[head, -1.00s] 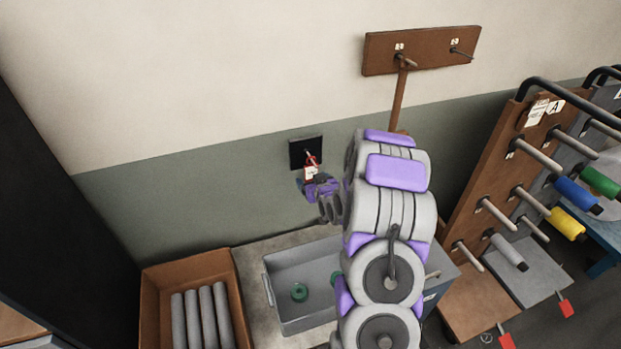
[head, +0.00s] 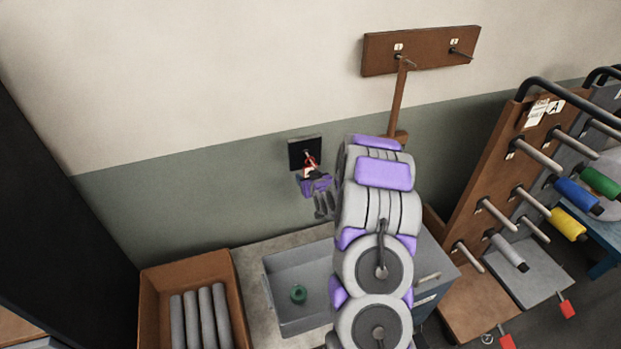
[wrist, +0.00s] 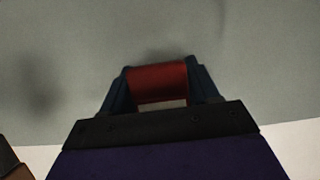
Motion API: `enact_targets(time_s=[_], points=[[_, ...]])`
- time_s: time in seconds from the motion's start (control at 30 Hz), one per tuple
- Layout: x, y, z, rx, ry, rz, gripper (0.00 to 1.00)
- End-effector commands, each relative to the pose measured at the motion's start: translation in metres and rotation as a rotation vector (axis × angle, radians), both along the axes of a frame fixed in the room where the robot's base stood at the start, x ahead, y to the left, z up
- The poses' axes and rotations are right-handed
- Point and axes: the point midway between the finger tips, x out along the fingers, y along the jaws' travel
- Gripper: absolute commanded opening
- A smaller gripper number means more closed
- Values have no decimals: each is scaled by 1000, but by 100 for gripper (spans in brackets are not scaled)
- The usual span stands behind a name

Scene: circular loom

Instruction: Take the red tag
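The red tag (head: 311,161) hangs at a dark square plate (head: 305,152) on the wall. A bit of its white label shows, and my gripper hides its lower part. My gripper (head: 316,178) is at the tag, just below and in front of it. In the wrist view the red tag (wrist: 158,82) fills the gap between the two dark fingers of my gripper (wrist: 160,88). Pale material shows under the red part. The fingers stand apart on both sides of the tag; I cannot tell whether they press on it.
A brown board (head: 425,48) with two pegs is on the wall to the right. Below stand a grey bin (head: 275,290) with a green ring in it and a brown box (head: 160,285) of grey rolls. A spool rack (head: 490,190) stands right. The wall around the tag is clear.

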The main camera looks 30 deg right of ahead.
Motion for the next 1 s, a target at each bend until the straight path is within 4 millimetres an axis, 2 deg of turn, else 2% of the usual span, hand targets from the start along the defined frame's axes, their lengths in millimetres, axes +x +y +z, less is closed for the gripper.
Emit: enact_targets(time_s=[0.07, 0.4, 1.0], points=[[0, 0, 0, 0, 0, 0, 52], [0, 1, 0, -1, 0, 0, 20], [-10, 4, 4, -1, 0, 0, 18]])
